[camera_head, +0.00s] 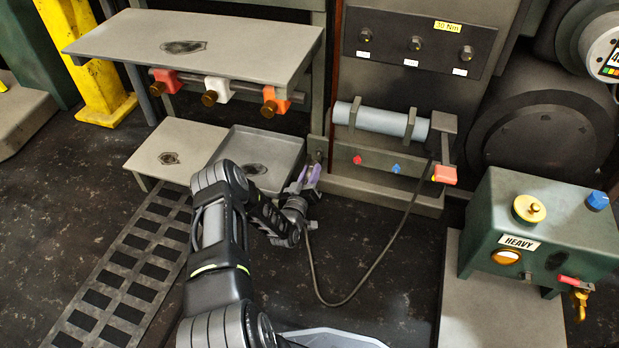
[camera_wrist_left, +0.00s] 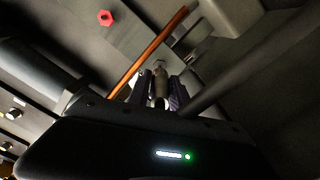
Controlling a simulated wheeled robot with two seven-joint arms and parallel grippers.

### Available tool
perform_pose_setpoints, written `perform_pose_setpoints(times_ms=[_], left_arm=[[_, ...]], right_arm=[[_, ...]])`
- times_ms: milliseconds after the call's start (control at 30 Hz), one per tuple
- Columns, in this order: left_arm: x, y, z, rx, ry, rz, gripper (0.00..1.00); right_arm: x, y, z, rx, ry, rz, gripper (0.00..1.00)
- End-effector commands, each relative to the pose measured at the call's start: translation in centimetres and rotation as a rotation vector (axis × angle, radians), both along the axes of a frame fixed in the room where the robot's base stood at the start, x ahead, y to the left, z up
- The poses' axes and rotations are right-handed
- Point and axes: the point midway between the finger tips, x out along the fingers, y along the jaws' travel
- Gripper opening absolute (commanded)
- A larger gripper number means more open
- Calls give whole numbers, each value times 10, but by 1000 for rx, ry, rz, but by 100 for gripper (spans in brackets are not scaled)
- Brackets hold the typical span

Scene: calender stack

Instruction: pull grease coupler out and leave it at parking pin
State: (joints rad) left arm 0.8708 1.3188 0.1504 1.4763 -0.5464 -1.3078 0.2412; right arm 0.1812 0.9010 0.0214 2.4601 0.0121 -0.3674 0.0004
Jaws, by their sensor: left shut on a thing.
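My left gripper (camera_head: 308,177), with purple fingers, is low beside the lower left corner of the machine's grey frame. In the left wrist view the gripper (camera_wrist_left: 161,94) is shut on the grease coupler (camera_wrist_left: 160,84), a small greyish metal cylinder between the fingers. In the head view the fingers largely hide the coupler. A dark hose (camera_head: 345,300) runs from near the gripper in a loop over the floor and up towards the frame's right side. A small dark fitting at the frame corner is just ahead of the fingers; I cannot tell whether the coupler touches it. My right gripper is not in view.
A grey tray (camera_head: 290,146) stands left of the gripper under a bench (camera_head: 200,40). Red (camera_head: 357,160) and blue (camera_head: 396,169) knobs sit on the frame below a pale blue cylinder (camera_head: 380,120). A green "HEAVY" box (camera_head: 545,225) stands right.

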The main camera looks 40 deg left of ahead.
Motion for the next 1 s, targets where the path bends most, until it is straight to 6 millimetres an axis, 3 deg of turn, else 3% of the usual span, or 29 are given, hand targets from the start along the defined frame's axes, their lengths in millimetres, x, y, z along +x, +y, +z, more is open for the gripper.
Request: perform_pose_setpoints(times_ms=[300,667,700,1000], left_arm=[[21,7,1,1,-3,-1,0],[23,8,1,0,-1,0,0],[23,8,1,0,-1,0,22],[23,8,1,0,-1,0,0]], right_arm=[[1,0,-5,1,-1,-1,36],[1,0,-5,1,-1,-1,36],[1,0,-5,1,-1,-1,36],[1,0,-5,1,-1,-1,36]])
